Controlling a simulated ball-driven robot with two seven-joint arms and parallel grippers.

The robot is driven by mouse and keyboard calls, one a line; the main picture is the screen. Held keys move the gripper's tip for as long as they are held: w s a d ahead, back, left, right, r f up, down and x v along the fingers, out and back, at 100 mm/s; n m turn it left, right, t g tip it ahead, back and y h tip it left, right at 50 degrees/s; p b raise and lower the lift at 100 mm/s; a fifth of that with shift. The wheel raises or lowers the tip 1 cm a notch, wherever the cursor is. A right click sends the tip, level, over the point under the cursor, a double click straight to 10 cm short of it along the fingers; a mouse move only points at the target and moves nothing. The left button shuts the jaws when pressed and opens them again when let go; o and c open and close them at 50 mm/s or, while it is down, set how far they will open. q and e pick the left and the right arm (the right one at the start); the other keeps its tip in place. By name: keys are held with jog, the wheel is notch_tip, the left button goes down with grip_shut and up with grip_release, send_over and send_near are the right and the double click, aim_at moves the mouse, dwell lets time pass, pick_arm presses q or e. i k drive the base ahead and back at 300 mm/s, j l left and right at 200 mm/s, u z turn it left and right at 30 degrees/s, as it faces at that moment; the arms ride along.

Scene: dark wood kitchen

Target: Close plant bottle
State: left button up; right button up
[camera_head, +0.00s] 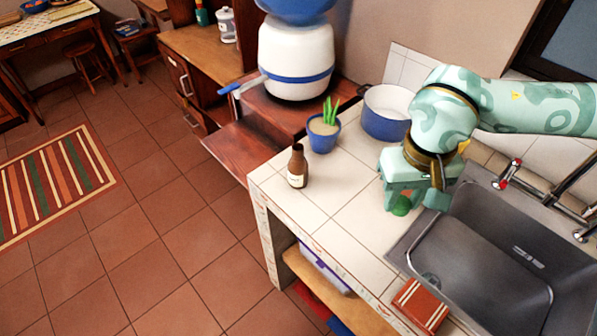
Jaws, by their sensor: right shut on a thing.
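A green plant in a blue pot (323,136) stands upright on the white tiled counter, near its back left. A brown bottle (297,168) with a pale label stands upright at the counter's left edge, in front of the pot and a little to its left, apart from it. My right gripper (412,203) is over the counter beside the sink, to the right of both. It is shut on a small green thing (402,206), partly hidden by the fingers; I cannot tell what it is. My left gripper is out of view.
A blue and white pot (386,112) stands behind my right gripper. A water dispenser (296,55) stands at the back. Counter tiles between bottle and gripper are clear.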

aim_at(297, 165)
jog(key=i+j+z, duration=0.1)
jog(key=j+z, duration=0.65)
jog(key=j, duration=0.15)
jog(key=j+z, duration=0.35)
jog(key=j, duration=0.15)
